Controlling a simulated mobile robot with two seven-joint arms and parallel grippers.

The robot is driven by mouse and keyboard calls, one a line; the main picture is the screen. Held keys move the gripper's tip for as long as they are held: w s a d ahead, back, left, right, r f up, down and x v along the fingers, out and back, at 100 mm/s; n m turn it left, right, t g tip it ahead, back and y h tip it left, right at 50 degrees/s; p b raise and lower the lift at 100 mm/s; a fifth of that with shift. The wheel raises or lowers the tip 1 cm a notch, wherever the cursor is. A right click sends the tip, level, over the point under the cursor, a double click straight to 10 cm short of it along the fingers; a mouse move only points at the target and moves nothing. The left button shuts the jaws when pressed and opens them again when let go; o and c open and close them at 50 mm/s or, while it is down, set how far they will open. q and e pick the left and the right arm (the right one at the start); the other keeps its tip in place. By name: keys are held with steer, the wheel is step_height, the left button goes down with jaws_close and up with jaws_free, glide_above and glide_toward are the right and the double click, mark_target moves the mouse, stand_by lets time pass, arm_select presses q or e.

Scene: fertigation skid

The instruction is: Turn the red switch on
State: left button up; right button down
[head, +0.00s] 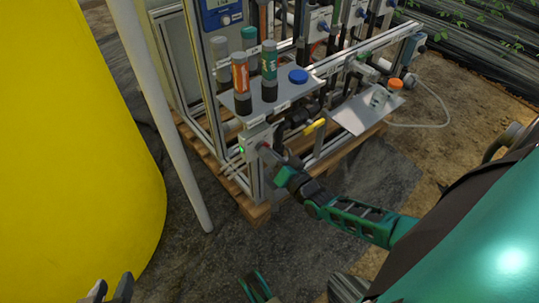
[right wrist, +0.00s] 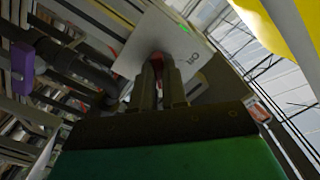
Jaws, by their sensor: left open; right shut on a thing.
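The red switch (right wrist: 158,66) sits on a light grey switch box (right wrist: 190,62), low at the near corner of the skid. In the head view the box (head: 254,141) shows a lit green lamp (head: 241,150). The lamp also shows in the right wrist view (right wrist: 183,29). My right gripper (head: 265,151) is at the box's front and shut on the red switch. Its two fingers (right wrist: 159,72) hide most of the switch, so I cannot tell its exact angle. My left gripper (head: 110,284) is open and empty at the bottom left, far from the box.
A shelf plate above the box carries several bottles, including an orange-labelled one (head: 240,80), and a blue cap (head: 298,76). A yellow-handled valve (head: 315,126) is right of the box. A large yellow tank (head: 80,150) and a white pole (head: 165,110) stand left.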

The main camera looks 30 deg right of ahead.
steer(key=shift+m, duration=0.4)
steer(key=c, duration=1.2)
jaws_free()
steer(key=shift+o, duration=0.2)
arm_select(q)
steer(key=p, duration=0.1)
steer(key=a+r+p, duration=0.1)
steer(key=p, duration=0.1)
steer(key=shift+s+r+y, duration=0.1)
steer(key=shift+s+y, duration=0.15)
steer(key=shift+y, duration=0.05)
arm_select(e)
steer(key=s+d, duration=0.1)
steer(key=s, duration=1.2)
arm_select(q)
steer(key=shift+r, duration=0.1)
